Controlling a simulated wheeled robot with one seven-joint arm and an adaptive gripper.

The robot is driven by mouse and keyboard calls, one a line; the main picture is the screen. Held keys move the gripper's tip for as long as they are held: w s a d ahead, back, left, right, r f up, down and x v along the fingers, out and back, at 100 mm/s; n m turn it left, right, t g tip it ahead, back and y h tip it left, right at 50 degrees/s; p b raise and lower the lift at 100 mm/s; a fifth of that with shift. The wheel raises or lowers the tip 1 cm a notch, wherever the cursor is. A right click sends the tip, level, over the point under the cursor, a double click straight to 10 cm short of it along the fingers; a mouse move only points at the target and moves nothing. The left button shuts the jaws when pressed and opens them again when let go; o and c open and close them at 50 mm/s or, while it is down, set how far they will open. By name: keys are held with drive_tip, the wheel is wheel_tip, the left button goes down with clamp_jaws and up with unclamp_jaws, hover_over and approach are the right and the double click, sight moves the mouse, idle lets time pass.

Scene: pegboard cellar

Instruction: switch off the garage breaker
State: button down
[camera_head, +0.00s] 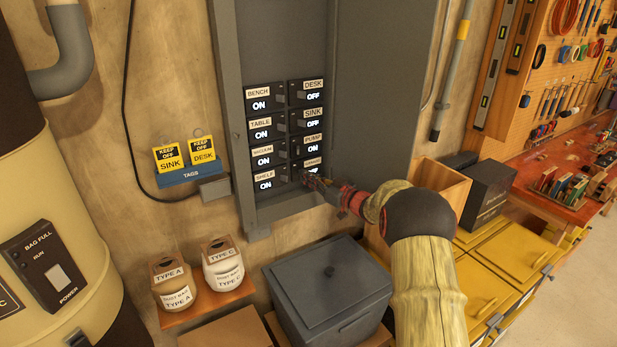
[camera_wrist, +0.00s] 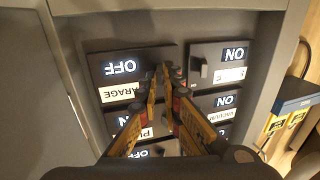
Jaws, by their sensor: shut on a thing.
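The garage breaker (camera_head: 312,162) is the lowest switch in the right column of the panel, partly hidden by my gripper in the head view. In the wrist view, which is upside down, the garage breaker (camera_wrist: 105,75) reads OFF above its label. My gripper (camera_head: 309,179) is at this breaker's inner side. In the wrist view my gripper (camera_wrist: 165,76) is shut on the breaker's lever, which its fingertips mostly hide.
The pump breaker (camera_head: 312,139) just above reads ON, and the shelf breaker (camera_head: 267,181) beside reads ON. Sink and desk breakers read OFF; bench, table and vacuum read ON. The open cabinet door (camera_head: 375,90) stands to the right. Yellow keep-off tags (camera_head: 168,158) hang left.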

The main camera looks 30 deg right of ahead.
drive_tip(key=shift+r, duration=0.15)
drive_tip(key=c, duration=2.3)
unclamp_jaws()
drive_tip(key=v, duration=1.2)
drive_tip(key=shift+w, duration=0.1)
